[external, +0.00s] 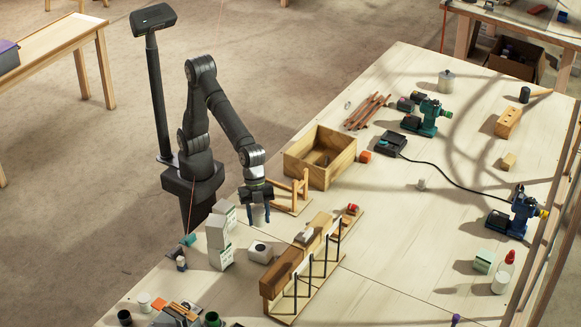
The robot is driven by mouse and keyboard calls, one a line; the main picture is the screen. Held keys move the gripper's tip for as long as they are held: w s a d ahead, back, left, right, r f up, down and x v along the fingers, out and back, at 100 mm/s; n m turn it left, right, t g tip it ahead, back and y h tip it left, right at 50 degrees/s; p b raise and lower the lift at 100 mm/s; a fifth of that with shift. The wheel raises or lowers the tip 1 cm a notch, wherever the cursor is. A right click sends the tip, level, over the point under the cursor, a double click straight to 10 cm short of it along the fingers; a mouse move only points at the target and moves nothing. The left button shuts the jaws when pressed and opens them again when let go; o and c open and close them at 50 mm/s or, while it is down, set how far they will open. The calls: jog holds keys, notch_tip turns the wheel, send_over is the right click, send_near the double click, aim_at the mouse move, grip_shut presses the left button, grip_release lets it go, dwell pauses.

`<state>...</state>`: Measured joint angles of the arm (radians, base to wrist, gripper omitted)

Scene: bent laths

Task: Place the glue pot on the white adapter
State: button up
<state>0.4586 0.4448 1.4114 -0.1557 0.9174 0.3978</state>
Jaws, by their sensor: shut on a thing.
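My gripper (258,219) points down over the near left part of the bench. The white adapter (260,252) looks to be the low white block with a dark round spot on top, just below the gripper in the picture. The pot and the block are apart.
White and green cartons (220,243) stand close left of the gripper. A wooden rack (291,192) is close right. A long wooden beam with clamps (300,262) lies right of the white block. An open wooden box (320,156) stands farther back. The bench's middle right is mostly clear.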

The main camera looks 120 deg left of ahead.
aim_at(256, 208)
notch_tip(256, 208, down, 11)
jog(key=shift+f, duration=0.1)
dwell(0.4)
jog(key=shift+f, duration=0.15)
jog(key=o, duration=1)
jog(key=shift+c, duration=0.2)
jog(key=v, duration=1.2)
